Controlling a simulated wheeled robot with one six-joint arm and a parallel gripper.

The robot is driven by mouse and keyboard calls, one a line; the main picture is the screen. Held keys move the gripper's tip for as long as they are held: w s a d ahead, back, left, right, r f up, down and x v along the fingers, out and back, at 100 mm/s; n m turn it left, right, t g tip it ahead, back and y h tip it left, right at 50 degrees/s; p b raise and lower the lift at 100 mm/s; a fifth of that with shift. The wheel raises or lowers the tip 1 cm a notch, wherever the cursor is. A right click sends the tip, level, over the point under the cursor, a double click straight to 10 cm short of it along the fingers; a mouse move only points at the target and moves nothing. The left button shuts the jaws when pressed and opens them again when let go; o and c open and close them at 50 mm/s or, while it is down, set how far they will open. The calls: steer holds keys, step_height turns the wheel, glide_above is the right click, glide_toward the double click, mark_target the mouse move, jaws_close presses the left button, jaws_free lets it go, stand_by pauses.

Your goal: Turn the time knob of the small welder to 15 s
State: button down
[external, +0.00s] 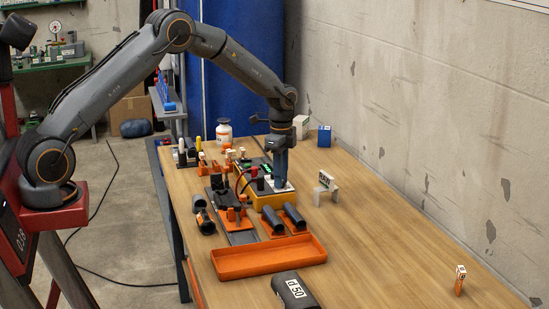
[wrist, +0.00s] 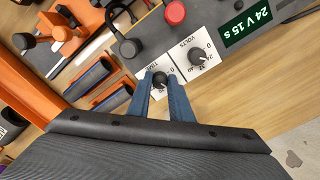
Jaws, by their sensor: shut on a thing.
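The small welder (external: 275,199) is a yellow-and-dark box on the wooden table, under my gripper in the external view. In the wrist view its panel shows a black time knob (wrist: 160,80) on a white plate marked TIME, with a volts knob (wrist: 197,57) beside it. The green display (wrist: 248,24) reads 24 V 15 s. My gripper (wrist: 161,84) points down at the panel. Its two blue fingers are shut on the time knob, one on each side. The fingers hide part of the plate's scale, and the time knob's pointer is too small to read.
An empty orange tray (external: 268,258) lies in front of the welder, with dark pipe pieces (external: 293,216) between them. A dark block marked d 50 (external: 295,291) is near the front edge. Clamps and bottles stand behind and left. The table's right side is mostly clear.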

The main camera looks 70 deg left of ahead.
steer(key=shift+m, duration=0.8)
steer(key=c, duration=1.6)
jaws_free()
steer(key=shift+r, duration=0.1)
step_height(320, 180, up, 8)
steer(key=shift+f+b, duration=0.15)
steer(key=shift+b, duration=0.85)
steer(key=shift+d, duration=0.1)
